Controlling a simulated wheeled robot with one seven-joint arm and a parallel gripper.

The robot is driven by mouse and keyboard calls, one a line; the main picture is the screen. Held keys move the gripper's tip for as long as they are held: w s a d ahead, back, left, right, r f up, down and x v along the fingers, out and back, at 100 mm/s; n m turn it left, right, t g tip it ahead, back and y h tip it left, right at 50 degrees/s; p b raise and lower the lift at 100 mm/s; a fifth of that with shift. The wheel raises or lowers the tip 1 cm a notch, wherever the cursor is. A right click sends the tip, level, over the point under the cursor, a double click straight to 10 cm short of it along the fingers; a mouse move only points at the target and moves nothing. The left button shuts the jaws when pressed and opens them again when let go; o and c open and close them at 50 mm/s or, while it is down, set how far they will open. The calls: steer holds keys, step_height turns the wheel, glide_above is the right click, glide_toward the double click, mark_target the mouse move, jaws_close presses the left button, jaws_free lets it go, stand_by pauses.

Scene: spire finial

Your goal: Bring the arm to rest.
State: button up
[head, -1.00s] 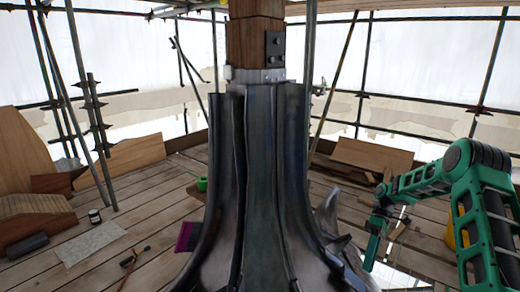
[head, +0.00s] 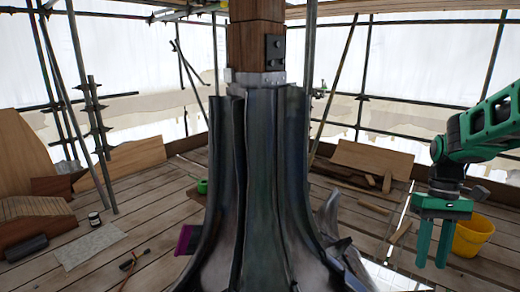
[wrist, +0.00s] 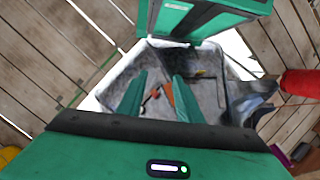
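My gripper (head: 433,262) hangs at the right of the head view with its two green fingers pointing down. It is open, with a narrow gap between the fingers and nothing held. In the wrist view the two fingers (wrist: 159,78) stand apart over a grey open tray (wrist: 211,59). Small items, one of them orange-red, lie in the tray and show between and beside the fingers. My arm comes in from the right edge of the head view.
The dark metal-clad spire (head: 265,180) fills the middle, with a wooden post (head: 256,45) above it. A yellow bucket (head: 474,236) stands beside my gripper. Scaffold poles ring the plank deck. A red cylinder (wrist: 301,83) lies at the right of the wrist view.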

steer(key=s+r+m+t+h, duration=0.1)
steer(key=s+m+t, duration=0.2)
steer(key=s, duration=1.5)
steer(key=m, duration=0.3)
steer(key=shift+r+t, duration=0.2)
steer(key=shift+t, duration=0.1)
steer(key=shift+s+a, duration=0.1)
